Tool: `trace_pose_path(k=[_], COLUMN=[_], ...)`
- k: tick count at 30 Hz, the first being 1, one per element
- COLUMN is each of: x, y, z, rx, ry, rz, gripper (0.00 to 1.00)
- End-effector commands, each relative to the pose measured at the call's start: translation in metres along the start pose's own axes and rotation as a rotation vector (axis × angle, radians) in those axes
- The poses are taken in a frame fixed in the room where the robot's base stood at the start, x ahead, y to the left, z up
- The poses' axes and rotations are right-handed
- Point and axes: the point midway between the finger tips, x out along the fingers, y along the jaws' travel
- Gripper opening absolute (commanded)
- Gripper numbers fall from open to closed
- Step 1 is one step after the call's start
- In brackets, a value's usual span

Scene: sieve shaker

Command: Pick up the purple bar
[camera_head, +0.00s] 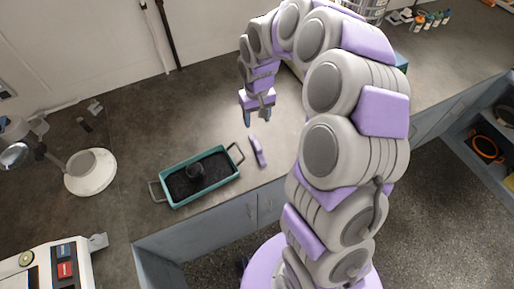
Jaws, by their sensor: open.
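The purple bar (258,151) is a small, slim piece lying on the grey counter, just right of a teal tray (206,200). My gripper (258,118) points down above the counter, a little beyond the bar in the picture. Its two dark fingers are apart with nothing between them. The bar lies free of the gripper and shows in full.
A lamp-like stand on a round white base (90,172) is at left. A white machine with buttons (45,272) is at lower left. Small bottles (432,20) stand far right.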

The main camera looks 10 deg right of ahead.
Motion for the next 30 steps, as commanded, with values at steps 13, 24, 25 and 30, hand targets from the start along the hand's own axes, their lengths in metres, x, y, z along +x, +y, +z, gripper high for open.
trace_pose_path(k=[13, 24, 25, 30], x=[0.053, 0.126, 0.130, 0.146], y=[0.013, 0.014, 0.014, 0.014], z=[-0.024, -0.023, -0.023, -0.025], rx=[0.021, 0.022, 0.022, 0.020], ry=[0.007, 0.003, 0.003, 0.008], rz=[0.016, 0.015, 0.015, 0.016], gripper=[0.57, 0.57, 0.57, 0.57])
